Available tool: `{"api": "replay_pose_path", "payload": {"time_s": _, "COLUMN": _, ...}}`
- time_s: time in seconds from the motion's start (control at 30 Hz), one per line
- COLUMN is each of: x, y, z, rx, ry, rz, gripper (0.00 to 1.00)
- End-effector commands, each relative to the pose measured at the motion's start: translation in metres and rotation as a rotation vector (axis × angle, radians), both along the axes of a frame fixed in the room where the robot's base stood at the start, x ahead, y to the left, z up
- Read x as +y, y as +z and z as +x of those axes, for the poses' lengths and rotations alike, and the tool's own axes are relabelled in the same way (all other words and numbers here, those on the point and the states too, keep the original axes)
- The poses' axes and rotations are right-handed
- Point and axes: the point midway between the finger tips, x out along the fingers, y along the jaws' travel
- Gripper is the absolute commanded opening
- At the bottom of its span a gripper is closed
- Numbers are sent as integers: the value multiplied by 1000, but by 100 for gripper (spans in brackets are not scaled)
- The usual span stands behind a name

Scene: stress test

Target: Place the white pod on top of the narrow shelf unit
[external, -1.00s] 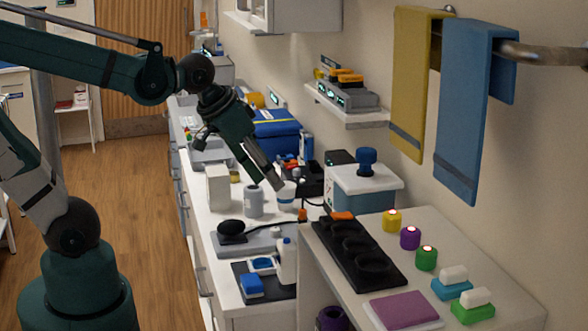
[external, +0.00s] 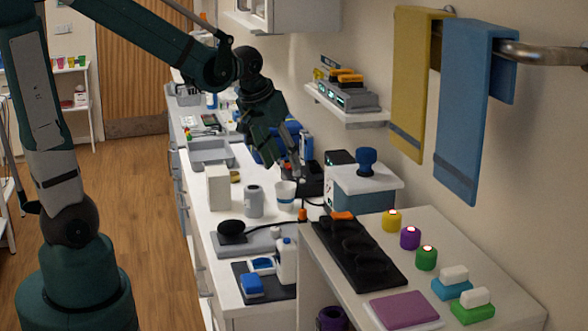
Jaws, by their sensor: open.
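No thing here is clearly the white pod. A white cup with a blue band (external: 285,197) stands upright on the long counter. Small white blocks (external: 453,274) (external: 475,298) rest on a teal and a green base at the right. A light unit with an open space below its top (external: 420,228) stands at front right. A slim white shelf unit (external: 79,108) stands at the far left; I cannot tell which is the narrow shelf unit. My gripper (external: 287,163) is open and empty above the white cup, pointing down and apart from it.
A grey canister (external: 254,201) and a white box (external: 219,188) stand left of the cup. A teal box with a white lid (external: 365,183) is at its right. A black tray (external: 358,252) lies on the front-right top. A wall shelf (external: 347,112) and towels (external: 464,110) hang at right.

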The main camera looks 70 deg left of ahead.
Motion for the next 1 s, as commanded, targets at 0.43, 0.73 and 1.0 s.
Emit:
{"api": "replay_pose_path", "payload": {"time_s": 0.43, "x": 95, "y": -38, "z": 14, "rx": 47, "ry": 196, "rz": -32, "gripper": 42}}
{"api": "replay_pose_path", "payload": {"time_s": 0.73, "x": 160, "y": -72, "z": 12, "rx": 76, "ry": 328, "rz": -55, "gripper": 42}}
{"api": "replay_pose_path", "payload": {"time_s": 1.0, "x": 217, "y": -108, "z": 2, "rx": 102, "ry": 444, "rz": -74, "gripper": 42}}
